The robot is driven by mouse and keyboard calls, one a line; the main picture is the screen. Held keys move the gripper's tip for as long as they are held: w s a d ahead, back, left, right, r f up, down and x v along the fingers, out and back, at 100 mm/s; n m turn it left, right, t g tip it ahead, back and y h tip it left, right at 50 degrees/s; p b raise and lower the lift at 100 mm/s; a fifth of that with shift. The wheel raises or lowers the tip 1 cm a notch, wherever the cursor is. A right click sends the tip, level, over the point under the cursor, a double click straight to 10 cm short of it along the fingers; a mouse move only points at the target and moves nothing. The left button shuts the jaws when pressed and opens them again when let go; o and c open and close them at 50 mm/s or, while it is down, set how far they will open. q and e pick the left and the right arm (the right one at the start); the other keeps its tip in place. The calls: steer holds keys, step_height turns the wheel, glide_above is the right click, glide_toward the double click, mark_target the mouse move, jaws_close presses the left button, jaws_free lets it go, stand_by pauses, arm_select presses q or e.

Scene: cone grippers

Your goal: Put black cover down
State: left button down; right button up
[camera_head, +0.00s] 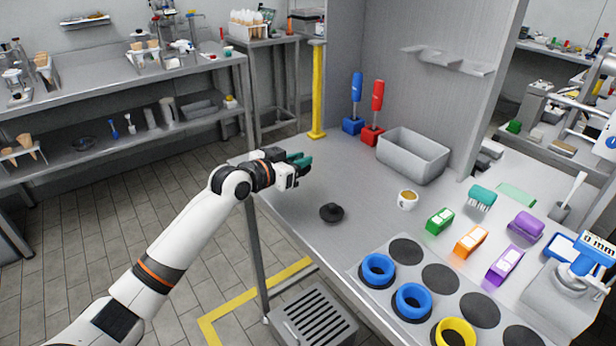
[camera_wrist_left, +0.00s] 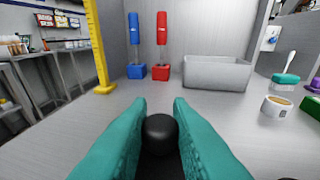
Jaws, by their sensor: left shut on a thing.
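My left gripper (camera_head: 301,160) has teal fingers and is shut on a black cover (camera_wrist_left: 160,132). Its round knob sits between the fingers in the left wrist view, with more black below it. In the head view the held cover is hidden by the gripper. Another black piece with a knob (camera_head: 332,213) rests on the metal counter (camera_head: 290,205), right of and nearer than the gripper. A sliver of black at the bottom right edge of the left wrist view may be this piece. My right gripper is not in view.
A yellow post (camera_head: 318,92), blue (camera_head: 355,100) and red (camera_head: 374,110) stands and a grey bin (camera_head: 412,158) stand behind. A cup (camera_head: 408,200) and coloured blocks are to the right. Blue and yellow rings sit on a panel in front. Counter around the gripper is clear.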

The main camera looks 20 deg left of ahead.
mark_target(300, 190)
arm_select(q)
step_height(300, 190, down, 5)
steer(key=shift+f, duration=0.1)
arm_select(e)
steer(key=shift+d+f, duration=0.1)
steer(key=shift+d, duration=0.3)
arm_select(q)
steer(key=c, duration=1.3)
jaws_free()
steer(key=shift+f, duration=0.1)
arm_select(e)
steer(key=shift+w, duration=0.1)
arm_select(q)
steer(key=v, duration=1.2)
steer(key=shift+d, duration=0.1)
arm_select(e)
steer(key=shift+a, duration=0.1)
